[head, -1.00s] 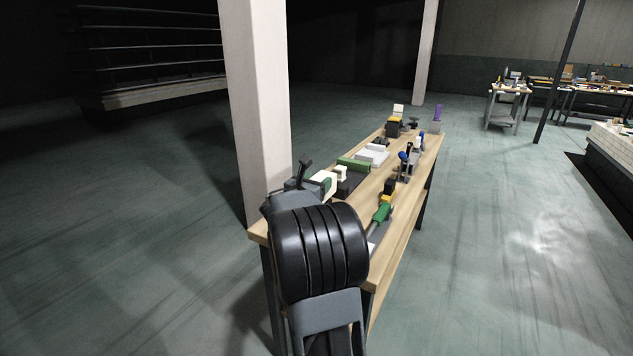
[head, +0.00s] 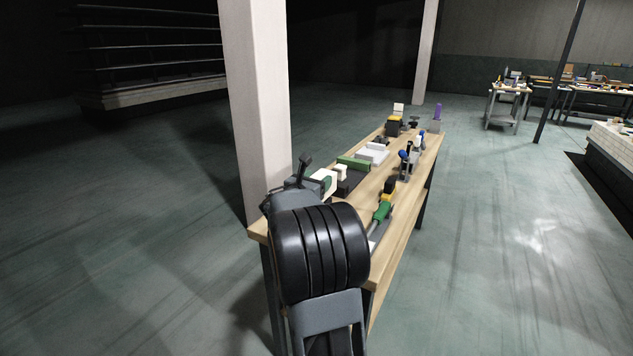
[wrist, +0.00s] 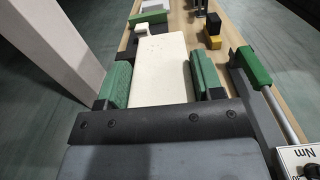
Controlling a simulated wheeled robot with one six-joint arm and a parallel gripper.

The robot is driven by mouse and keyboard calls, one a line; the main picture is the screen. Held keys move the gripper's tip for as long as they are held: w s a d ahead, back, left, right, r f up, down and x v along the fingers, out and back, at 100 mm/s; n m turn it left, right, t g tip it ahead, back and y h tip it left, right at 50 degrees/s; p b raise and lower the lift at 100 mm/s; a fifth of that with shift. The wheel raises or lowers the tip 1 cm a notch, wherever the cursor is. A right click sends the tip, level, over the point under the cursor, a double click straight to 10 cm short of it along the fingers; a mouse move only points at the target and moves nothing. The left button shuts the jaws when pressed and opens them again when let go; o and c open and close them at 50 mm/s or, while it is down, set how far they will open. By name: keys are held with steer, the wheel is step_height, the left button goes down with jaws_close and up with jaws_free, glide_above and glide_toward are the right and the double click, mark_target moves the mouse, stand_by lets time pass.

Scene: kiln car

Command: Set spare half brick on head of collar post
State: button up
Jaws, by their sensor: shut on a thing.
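My gripper (wrist: 160,80) is shut on a cream-white block (wrist: 161,62), which I take for the spare half brick. Its green pads press on the block's two long sides in the wrist view. In the head view my gripper (head: 318,184) is over the near left end of the bench, and the arm hides much of it. Just beyond the held block is a small cream piece (head: 341,172) by a dark base; it also shows in the wrist view (wrist: 141,29). I cannot tell whether this is the collar post, or whether the held block touches anything.
The wooden bench (head: 405,200) carries a green block (head: 353,163), a white tray-like piece (head: 373,154), a yellow-and-black item (head: 389,190) and a green-handled tool (head: 382,212). A pale pillar (head: 257,110) stands close at the bench's left.

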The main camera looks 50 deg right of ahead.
steer(key=shift+f+b, duration=0.55)
steer(key=shift+f, duration=0.05)
stand_by(1.0)
steer(key=o, duration=1.2)
steer(key=shift+a, duration=0.1)
steer(key=shift+v, duration=3.85)
steer(key=v, duration=1.4)
